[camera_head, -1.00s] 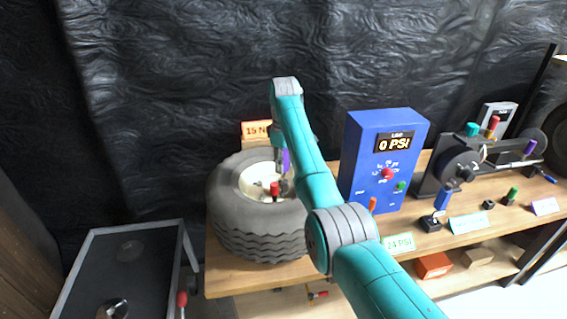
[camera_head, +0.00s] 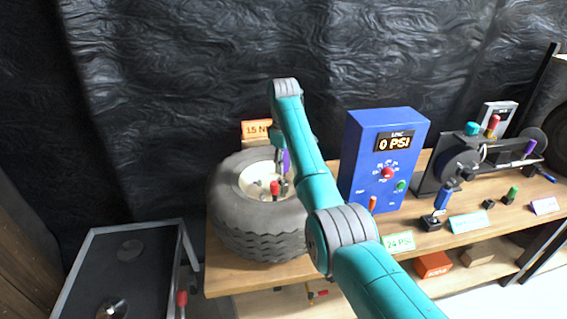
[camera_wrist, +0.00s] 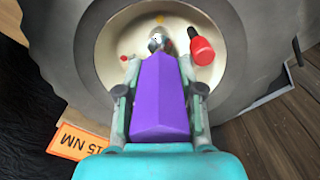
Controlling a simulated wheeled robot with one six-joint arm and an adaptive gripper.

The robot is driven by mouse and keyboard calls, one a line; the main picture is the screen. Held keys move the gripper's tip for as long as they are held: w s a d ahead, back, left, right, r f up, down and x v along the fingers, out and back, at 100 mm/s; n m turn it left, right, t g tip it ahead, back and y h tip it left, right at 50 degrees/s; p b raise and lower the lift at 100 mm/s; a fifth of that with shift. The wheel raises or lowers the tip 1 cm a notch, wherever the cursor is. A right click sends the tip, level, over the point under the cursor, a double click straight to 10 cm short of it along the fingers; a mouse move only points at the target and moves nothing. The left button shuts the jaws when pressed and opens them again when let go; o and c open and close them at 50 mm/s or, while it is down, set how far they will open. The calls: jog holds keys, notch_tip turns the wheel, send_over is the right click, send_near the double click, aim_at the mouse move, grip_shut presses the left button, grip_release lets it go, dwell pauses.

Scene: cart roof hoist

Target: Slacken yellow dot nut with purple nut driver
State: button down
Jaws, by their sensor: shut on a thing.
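The purple nut driver (camera_wrist: 160,95) is held by its handle in my gripper (camera_wrist: 158,100), and it also shows in the head view (camera_head: 286,160). My gripper is shut on it, with a finger on each side. The driver's metal socket end (camera_wrist: 157,42) is over the pale wheel hub, just below a yellow dot (camera_wrist: 160,20) in the wrist view. The nut by that dot is not visible; the socket may be covering it. I cannot tell whether the socket is seated. A red dot (camera_wrist: 123,58) is left of the socket.
The tyre (camera_head: 258,238) lies on the wooden bench around the hub. A red-handled tool (camera_wrist: 202,48) stands right of the socket. A 15 NM sign (camera_head: 257,129) stands behind the tyre. A blue gauge box (camera_head: 362,170) reading 0 PSI stands to the right.

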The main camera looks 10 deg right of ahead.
jog(key=shift+f, duration=1)
jog(key=shift+r, duration=0.2)
jog(key=shift+r, duration=3.15)
